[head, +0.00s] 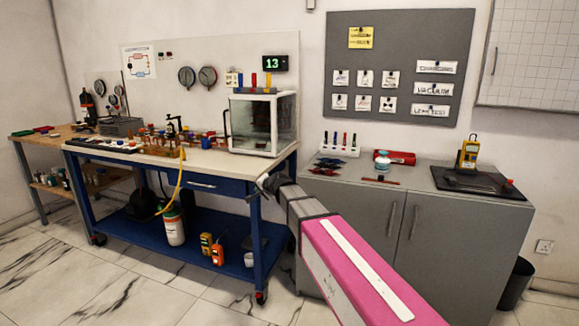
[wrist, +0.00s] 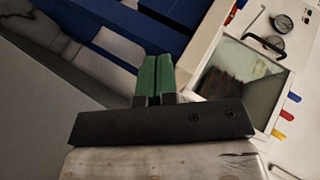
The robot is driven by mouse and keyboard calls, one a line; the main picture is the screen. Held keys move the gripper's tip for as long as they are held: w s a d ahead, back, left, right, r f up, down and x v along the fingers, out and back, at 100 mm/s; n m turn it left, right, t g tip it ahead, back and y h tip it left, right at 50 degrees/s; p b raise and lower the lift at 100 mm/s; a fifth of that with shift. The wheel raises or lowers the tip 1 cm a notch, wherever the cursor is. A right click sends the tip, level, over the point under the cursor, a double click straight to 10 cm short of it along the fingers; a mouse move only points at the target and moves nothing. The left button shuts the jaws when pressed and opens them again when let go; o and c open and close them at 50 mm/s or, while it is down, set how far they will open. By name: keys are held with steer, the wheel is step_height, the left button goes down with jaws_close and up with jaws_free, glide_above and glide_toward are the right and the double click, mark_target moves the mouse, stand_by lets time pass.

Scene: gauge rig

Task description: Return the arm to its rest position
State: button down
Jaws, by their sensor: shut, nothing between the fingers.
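My arm, with its pink and grey links, reaches from the lower right of the head view toward the gap between the blue workbench (head: 190,210) and the grey cabinet (head: 440,230). My gripper (head: 268,183) is at its far end, small and dark, close to the bench's right front corner. In the wrist view my gripper (wrist: 155,62) shows two green fingers pressed together with nothing between them. The blue bench frame (wrist: 90,45) lies beyond the fingers there.
The cabinet top holds a red case (head: 398,157) and a yellow meter (head: 467,152). Marble floor (head: 110,285) is open in front.

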steer(key=s+d+f+n+g+h, duration=0.2)
steer(key=s+d+f+g, duration=0.3)
steer(key=s+d+f, duration=0.7)
steer(key=s+d+f+n+g+h, duration=0.3)
steer(key=s+d+f+g+h, duration=0.2)
steer(key=s+d+f, duration=0.6)
steer(key=s+d, duration=0.6)
steer(key=d, duration=0.2)
steer(key=shift+s+d+f+h, duration=0.2)
steer(key=shift+d+f+h, duration=0.1)
steer(key=shift+f, duration=0.1)
steer(key=shift+a, duration=0.15)
